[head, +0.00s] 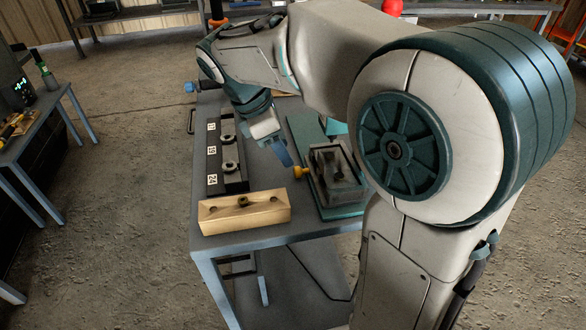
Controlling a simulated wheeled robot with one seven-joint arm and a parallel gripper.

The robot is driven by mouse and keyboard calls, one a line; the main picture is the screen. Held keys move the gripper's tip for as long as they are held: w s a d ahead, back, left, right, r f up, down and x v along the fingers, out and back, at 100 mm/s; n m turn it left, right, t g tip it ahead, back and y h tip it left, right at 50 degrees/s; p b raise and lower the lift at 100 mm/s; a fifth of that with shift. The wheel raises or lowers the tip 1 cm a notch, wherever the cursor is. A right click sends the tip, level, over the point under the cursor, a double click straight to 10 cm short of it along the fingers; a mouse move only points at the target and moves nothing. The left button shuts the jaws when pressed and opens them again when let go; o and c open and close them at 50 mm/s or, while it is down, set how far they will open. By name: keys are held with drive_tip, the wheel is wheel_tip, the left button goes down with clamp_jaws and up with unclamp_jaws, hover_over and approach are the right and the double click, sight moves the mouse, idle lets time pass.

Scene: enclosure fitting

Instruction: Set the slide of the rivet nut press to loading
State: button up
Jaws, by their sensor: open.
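The rivet nut press (345,209) sits on the right side of the table, with a teal base and a dark grey body. My gripper (283,155) is above the table, just behind and to the left of the yellow knob. It looks apart from the knob and holds nothing that I can see. It is open, though only a blue finger shows clearly. My arm hides the back right part of the press.
A black rack (212,172) with number labels and several nut-like pieces lies left of the press. A tan block (268,212) with a dark fitting stands at the table's (300,229) front left. Another bench (58,98) is at far left, with open floor between.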

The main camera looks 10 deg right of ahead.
sight(295, 168)
drive_tip(key=b+x, duration=0.1)
drive_tip(key=x, duration=0.5)
drive_tip(key=shift+d+f, duration=0.1)
drive_tip(key=shift+f, duration=0.1)
drive_tip(key=shift+c, duration=0.3)
clamp_jaws()
